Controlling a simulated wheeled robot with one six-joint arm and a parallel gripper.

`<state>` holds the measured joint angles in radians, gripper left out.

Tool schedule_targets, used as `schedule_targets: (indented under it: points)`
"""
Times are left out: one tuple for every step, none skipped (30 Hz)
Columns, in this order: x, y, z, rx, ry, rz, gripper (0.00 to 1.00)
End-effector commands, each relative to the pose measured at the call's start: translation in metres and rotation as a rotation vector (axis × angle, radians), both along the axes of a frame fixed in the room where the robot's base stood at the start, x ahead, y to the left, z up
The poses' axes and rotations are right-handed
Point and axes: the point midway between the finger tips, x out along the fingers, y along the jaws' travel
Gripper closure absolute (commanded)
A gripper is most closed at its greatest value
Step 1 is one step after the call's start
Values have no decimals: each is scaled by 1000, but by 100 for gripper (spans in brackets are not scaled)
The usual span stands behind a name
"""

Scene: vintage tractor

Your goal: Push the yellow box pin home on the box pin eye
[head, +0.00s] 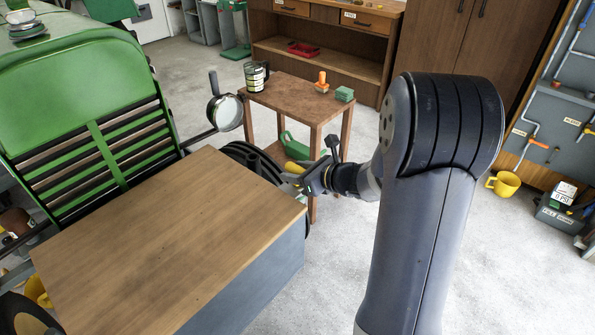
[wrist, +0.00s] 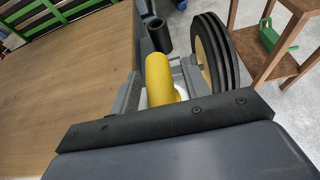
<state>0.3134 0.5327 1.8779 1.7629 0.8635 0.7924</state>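The yellow box pin (wrist: 159,75) is a thick yellow cylinder between the two grey fingers of my gripper (wrist: 160,88) in the wrist view. The fingers look closed on its sides. In the head view my gripper (head: 303,181) is just off the right corner of the wooden-topped box, with a bit of the yellow pin (head: 293,168) showing at its tip. A dark round socket (wrist: 157,36) stands just beyond the pin's far end in the wrist view; it may be the box pin eye. I cannot tell whether the pin touches it.
The wooden-topped box (head: 165,240) fills the lower left. A black-tyred wheel (wrist: 214,55) stands close right of the pin. A small wooden table (head: 300,97) is behind, and the green tractor (head: 75,80) is at left. Grey floor is open at the bottom centre.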

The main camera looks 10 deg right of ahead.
Motion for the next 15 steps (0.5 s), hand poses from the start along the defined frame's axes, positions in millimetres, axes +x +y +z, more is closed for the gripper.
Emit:
schedule_targets:
  points:
    - [0, 0, 0, 0, 0, 0, 51]
    - [0, 0, 0, 0, 0, 0, 51]
    - [0, 0, 0, 0, 0, 0, 51]
    - [0, 0, 0, 0, 0, 0, 51]
    - [0, 0, 0, 0, 0, 0, 51]
    - [0, 0, -1, -1, 1, 0, 51]
    - [0, 0, -1, -1, 1, 0, 51]
    - [-1, 0, 0, -1, 1, 0, 51]
    - [-1, -1, 0, -1, 1, -1, 51]
    - [-3, -2, 1, -1, 1, -1, 51]
    - [-4, -4, 3, -1, 0, -2, 51]
    - [-7, -7, 5, -1, -2, -2, 51]
    - [-10, -9, 6, -1, -2, -3, 51]
    - [-14, -12, 8, -2, -1, -3, 51]
    - [-20, -16, 11, -2, -2, -4, 51]
